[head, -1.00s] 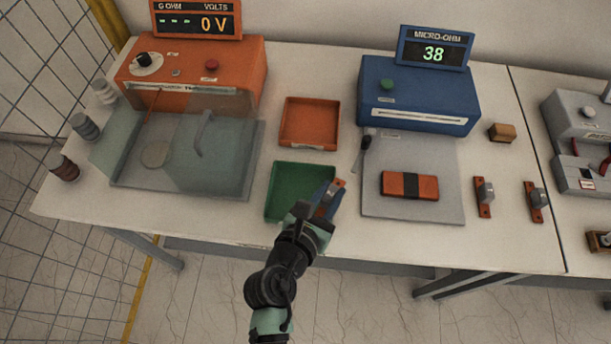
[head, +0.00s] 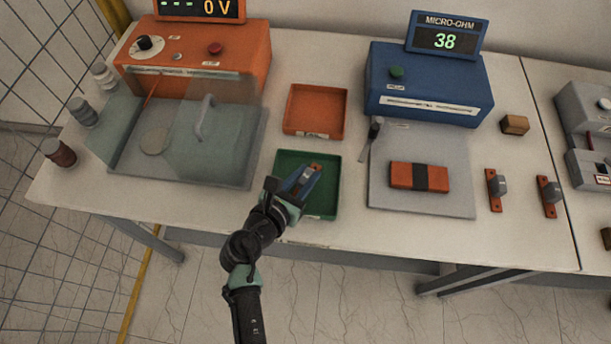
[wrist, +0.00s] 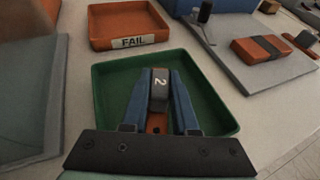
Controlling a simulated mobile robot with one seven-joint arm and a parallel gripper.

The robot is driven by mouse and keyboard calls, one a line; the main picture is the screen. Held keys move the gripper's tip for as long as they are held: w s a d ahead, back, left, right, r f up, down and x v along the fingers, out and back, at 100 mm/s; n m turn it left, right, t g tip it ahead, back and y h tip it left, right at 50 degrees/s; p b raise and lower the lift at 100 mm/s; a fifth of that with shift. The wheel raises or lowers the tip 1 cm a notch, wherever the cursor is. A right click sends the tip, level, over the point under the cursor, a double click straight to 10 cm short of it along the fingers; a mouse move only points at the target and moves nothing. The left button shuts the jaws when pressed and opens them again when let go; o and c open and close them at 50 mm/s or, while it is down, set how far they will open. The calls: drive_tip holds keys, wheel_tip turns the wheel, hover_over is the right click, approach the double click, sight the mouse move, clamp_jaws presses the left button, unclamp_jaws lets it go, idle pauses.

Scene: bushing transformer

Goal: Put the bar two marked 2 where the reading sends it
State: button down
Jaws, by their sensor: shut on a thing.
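My gripper (head: 299,185) is shut on bar two (wrist: 159,92), a copper bar with a grey block marked 2, and its blue fingers clasp the block from both sides. The bar is over the green tray (head: 322,205); I cannot tell whether it touches the tray's floor. The orange-red tray (head: 288,118) behind it is empty, and the wrist view shows its FAIL label (wrist: 141,42). The green tray's own label is not readable. The micro-ohm display (head: 447,37) on the blue meter (head: 428,85) reads 38.
A grey plate with an orange block and black band (head: 420,177) lies to the right. Two more copper bars (head: 494,190) (head: 549,196) lie beyond it. The orange tester (head: 195,55) with its clear-guarded grey base stands left. A wooden block (head: 514,124) sits near the blue meter.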

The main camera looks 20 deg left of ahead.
drive_tip(key=shift+f, duration=0.15)
drive_tip(key=c, duration=1.1)
unclamp_jaws()
drive_tip(key=shift+f, duration=0.15)
drive_tip(key=shift+c, duration=0.2)
drive_tip(key=o, duration=0.5)
drive_tip(key=shift+c, duration=0.2)
